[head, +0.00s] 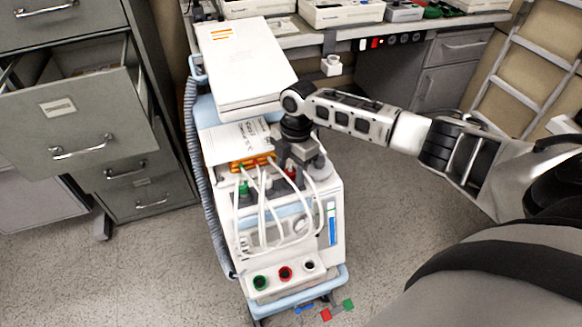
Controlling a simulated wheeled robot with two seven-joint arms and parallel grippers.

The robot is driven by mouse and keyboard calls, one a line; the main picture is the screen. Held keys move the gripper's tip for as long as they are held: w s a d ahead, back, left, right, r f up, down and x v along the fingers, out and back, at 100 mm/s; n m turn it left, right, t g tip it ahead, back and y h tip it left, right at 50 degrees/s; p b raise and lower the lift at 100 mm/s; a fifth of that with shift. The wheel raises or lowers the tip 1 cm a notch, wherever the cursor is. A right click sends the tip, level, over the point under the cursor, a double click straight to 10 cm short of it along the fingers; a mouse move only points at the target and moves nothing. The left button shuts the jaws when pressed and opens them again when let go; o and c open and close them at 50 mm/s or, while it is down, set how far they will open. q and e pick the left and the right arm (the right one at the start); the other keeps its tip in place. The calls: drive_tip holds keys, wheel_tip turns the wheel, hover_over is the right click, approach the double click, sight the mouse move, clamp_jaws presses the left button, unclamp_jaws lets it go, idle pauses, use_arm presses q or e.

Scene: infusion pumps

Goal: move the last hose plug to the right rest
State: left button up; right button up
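A white medical unit on a pale blue cart (335,279) carries several white hoses (262,215) that loop down its front. A green hose plug (243,188) stands at the left of its upper ledge. A red plug (290,172) shows just below my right gripper (297,160). A white cylindrical part (320,168) is close to its right. My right gripper points down over the unit's top; its fingertips are partly hidden, and I cannot tell whether it grips the red plug. On the lower front panel are a green-ringed rest (260,282), a red-ringed rest (285,273) and a white-ringed rest (309,265). My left gripper is out of view.
A large white box (245,65) sits on the cart behind the gripper. An orange connector strip (250,163) lies left of it. A filing cabinet with an open drawer (75,115) stands left. A bench with devices (340,12) is behind. Floor is clear right of the cart.

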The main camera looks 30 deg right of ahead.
drive_tip(key=shift+r, duration=0.2)
wheel_tip(320, 180, up, 16)
drive_tip(key=d, duration=0.2)
drive_tip(key=shift+f, duration=0.25)
drive_tip(key=s+a+f+m+t, duration=0.2)
drive_tip(key=s+a+f+m, duration=0.3)
drive_tip(key=s+a+f, duration=0.8)
drive_tip(key=s+d+m+t+h, duration=0.1)
drive_tip(key=s+m+t, duration=0.1)
drive_tip(key=s+m, duration=1)
drive_tip(key=w+a+f+t+y, duration=0.2)
drive_tip(key=w+a+f+t, duration=0.3)
drive_tip(key=f, duration=0.3)
drive_tip(key=shift+w+t+y, duration=0.3)
drive_tip(key=shift+w+t, duration=0.3)
drive_tip(key=shift+t, duration=0.1)
